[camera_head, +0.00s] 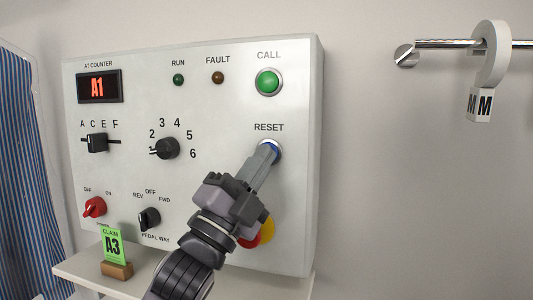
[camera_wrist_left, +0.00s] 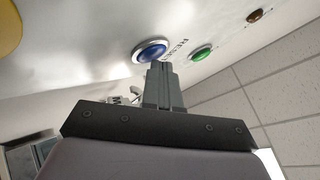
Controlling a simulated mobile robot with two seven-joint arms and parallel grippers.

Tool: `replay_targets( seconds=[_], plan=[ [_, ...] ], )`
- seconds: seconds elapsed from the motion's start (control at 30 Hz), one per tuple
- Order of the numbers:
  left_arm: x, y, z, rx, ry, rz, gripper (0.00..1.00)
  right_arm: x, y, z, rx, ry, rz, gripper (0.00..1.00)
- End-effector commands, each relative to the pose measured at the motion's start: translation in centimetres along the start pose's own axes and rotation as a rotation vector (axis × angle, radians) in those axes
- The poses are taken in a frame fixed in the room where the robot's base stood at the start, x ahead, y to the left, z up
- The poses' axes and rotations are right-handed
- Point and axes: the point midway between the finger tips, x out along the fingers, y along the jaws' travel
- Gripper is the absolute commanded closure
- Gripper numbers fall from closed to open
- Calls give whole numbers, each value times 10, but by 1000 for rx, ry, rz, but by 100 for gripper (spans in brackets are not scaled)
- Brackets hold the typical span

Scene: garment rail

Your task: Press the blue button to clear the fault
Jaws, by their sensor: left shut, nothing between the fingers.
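The blue button (camera_head: 275,148) sits under the RESET label on the white control panel (camera_head: 225,75). It is round with a pale ring and is partly hidden behind my left gripper (camera_head: 267,154). In the left wrist view the blue button (camera_wrist_left: 151,50) shows just beyond the closed fingertips (camera_wrist_left: 158,66). My left gripper is shut and empty, with its tips at the button's lower left edge in the head view. I cannot tell whether they touch it. The FAULT lamp (camera_head: 218,78) looks dark brown. My right gripper is out of view.
A green CALL button (camera_head: 268,82) is above RESET. A red and yellow control (camera_head: 265,232) is partly hidden behind my left arm. Knobs and a red switch (camera_head: 94,207) fill the panel's left. A shelf (camera_head: 85,268) holds a green A3 card (camera_head: 112,246). A rail (camera_head: 445,44) is at right.

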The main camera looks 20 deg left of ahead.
Motion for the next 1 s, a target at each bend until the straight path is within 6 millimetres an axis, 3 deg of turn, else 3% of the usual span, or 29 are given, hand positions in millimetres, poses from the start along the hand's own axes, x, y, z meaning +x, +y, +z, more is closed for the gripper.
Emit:
replay_targets(
  seconds=[1.0],
  plan=[
    [-23, -17, -17, 0, 0, 1, 100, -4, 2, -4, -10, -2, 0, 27]
  ],
)
